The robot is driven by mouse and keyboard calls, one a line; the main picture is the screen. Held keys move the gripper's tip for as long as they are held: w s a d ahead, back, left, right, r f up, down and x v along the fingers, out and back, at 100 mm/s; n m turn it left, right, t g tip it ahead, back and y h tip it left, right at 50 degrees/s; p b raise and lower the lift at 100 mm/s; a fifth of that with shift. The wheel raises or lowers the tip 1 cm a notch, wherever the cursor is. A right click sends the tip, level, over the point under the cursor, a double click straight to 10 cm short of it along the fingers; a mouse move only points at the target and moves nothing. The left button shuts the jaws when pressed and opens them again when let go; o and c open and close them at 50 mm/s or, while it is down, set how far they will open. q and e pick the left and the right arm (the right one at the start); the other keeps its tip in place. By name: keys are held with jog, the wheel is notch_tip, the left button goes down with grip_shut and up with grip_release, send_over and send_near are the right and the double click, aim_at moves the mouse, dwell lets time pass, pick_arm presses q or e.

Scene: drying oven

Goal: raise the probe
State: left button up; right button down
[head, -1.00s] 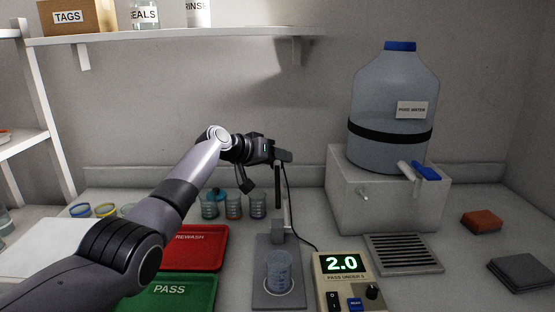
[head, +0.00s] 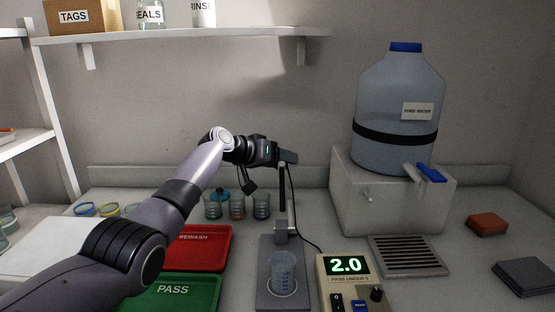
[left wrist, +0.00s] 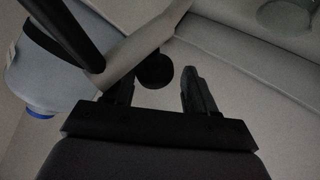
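The probe (head: 282,187) is a dark upright rod on a small stand, with its lower end well above the beaker (head: 283,270) on the stand's base (head: 262,285). A thin cable runs from its top to the meter (head: 347,280), which reads 2.0. My left gripper (head: 286,157) is at the top of the probe. In the left wrist view its two fingers (left wrist: 159,74) are apart, with a round black piece (left wrist: 155,70) and a grey bar (left wrist: 140,50) between or just beyond them. I cannot tell whether they touch. My right gripper is not in view.
Several small beakers (head: 238,207) stand behind the red REWASH tray (head: 205,255) and green PASS tray (head: 180,295). A large water bottle (head: 395,115) stands on a block (head: 390,195) at right, by a drain grate (head: 407,256). A shelf (head: 190,37) is above.

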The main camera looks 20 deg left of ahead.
pick_arm(q)
jog(key=shift+s+d+f, duration=0.1)
jog(key=shift+s+f, duration=0.05)
jog(key=shift+f, duration=0.3)
jog(key=shift+s+d+f, duration=0.1)
jog(key=shift+f, duration=0.3)
jog(key=shift+v, duration=1)
jog(key=s+a+r, duration=0.3)
jog(key=r, duration=0.1)
jog(key=shift+s+a, duration=0.15)
jog(key=shift+f, duration=0.1)
